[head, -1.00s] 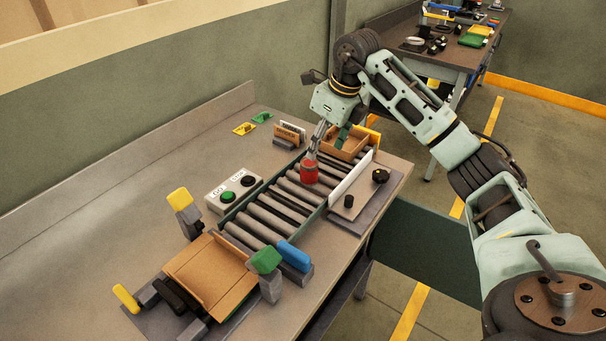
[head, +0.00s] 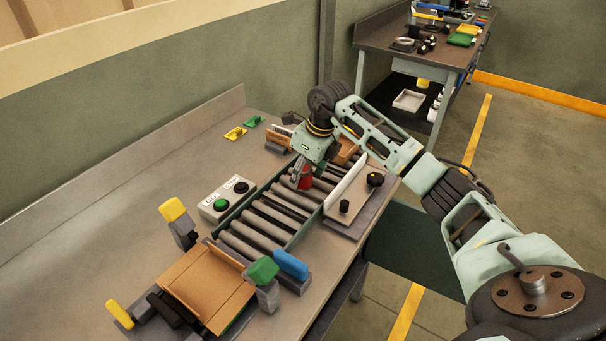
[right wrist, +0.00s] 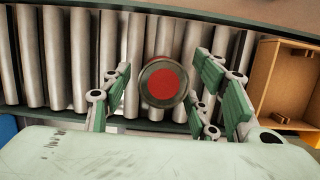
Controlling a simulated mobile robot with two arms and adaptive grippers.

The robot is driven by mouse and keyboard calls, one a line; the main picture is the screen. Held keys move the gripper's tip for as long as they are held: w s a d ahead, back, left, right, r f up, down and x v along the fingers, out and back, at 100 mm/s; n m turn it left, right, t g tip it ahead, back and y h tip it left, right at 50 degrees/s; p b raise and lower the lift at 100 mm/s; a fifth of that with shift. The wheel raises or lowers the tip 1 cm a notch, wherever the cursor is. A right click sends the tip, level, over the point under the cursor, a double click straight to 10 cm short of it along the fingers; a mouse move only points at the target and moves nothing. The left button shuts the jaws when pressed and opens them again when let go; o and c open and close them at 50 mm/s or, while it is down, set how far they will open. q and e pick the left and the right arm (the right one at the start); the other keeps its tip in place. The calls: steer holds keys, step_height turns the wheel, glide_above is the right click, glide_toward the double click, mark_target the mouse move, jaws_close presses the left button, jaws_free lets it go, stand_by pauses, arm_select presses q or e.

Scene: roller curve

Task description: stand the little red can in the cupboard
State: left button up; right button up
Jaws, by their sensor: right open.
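The little red can (head: 305,181) stands on the roller conveyor, near its far end. In the right wrist view its round red top (right wrist: 164,83) shows with a dark rim. My right gripper (head: 302,174) is low over the can and open. In the right wrist view its green-padded fingers (right wrist: 160,92) are spread to either side of the can, with gaps visible. A brown open box (head: 346,151) stands at the conveyor's far end, partly hidden by my arm; its side shows in the right wrist view (right wrist: 287,82). I cannot tell whether it is the cupboard. My left gripper is not in view.
The rollers (head: 262,222) between the can and the near brown tray (head: 204,287) are empty. A white button box (head: 229,198) lies left of the conveyor. A white rail (head: 346,186) and black knobs (head: 375,179) are on the right.

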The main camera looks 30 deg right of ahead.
steer(key=shift+c, duration=0.5)
steer(key=c, duration=1.1)
jaws_close()
steer(key=shift+r, duration=0.15)
